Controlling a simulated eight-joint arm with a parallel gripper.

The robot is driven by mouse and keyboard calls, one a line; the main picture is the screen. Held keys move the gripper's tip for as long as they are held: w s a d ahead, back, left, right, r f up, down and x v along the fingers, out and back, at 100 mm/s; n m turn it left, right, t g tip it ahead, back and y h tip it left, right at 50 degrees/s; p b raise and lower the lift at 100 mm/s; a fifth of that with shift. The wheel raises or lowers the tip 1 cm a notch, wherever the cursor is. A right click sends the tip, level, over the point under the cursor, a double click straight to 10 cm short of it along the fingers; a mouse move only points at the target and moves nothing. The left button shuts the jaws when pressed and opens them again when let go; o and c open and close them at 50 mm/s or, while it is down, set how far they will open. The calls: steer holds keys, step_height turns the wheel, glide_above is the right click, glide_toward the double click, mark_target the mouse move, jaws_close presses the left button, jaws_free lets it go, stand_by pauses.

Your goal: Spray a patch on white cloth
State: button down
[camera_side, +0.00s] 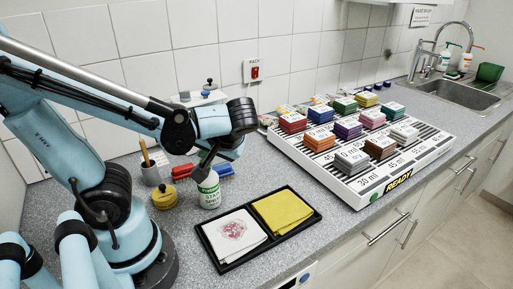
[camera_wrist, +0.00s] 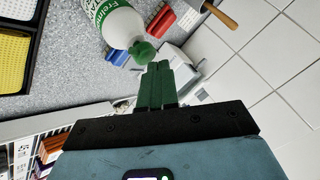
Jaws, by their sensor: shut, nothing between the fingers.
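A white cloth (camera_side: 234,236) with a reddish patch (camera_side: 233,230) lies in the left compartment of a black tray (camera_side: 272,240). A white bottle (camera_side: 209,192) with a green label stands behind the tray. In the wrist view the bottle (camera_wrist: 112,22) has a green cap or nozzle (camera_wrist: 143,51). My gripper (camera_side: 205,172) is above the bottle's top. Its green fingertips (camera_wrist: 157,72) are shut and empty, close to the nozzle. I cannot tell whether they touch it. Part of the white cloth (camera_wrist: 20,8) shows at the wrist view's upper left corner.
A yellow cloth (camera_side: 287,210) fills the tray's right compartment. A yellow pot (camera_side: 164,197), a cup with a wooden-handled tool (camera_side: 152,172), and red and blue items (camera_side: 220,169) stand near the bottle. A white rack (camera_side: 367,190) with coloured blocks is to the right.

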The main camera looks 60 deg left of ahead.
steer(key=shift+f, duration=0.4)
stand_by(0.3)
steer(key=shift+r, duration=1.05)
step_height(320, 180, up, 6)
stand_by(0.4)
stand_by(0.5)
steer(key=w+d+f+m+t+h, duration=0.7)
steer(key=w+d+m+t+h, duration=0.1)
steer(key=d+m+h, duration=0.1)
steer(key=shift+w+d+m, duration=0.15)
steer(key=shift+m, duration=0.45)
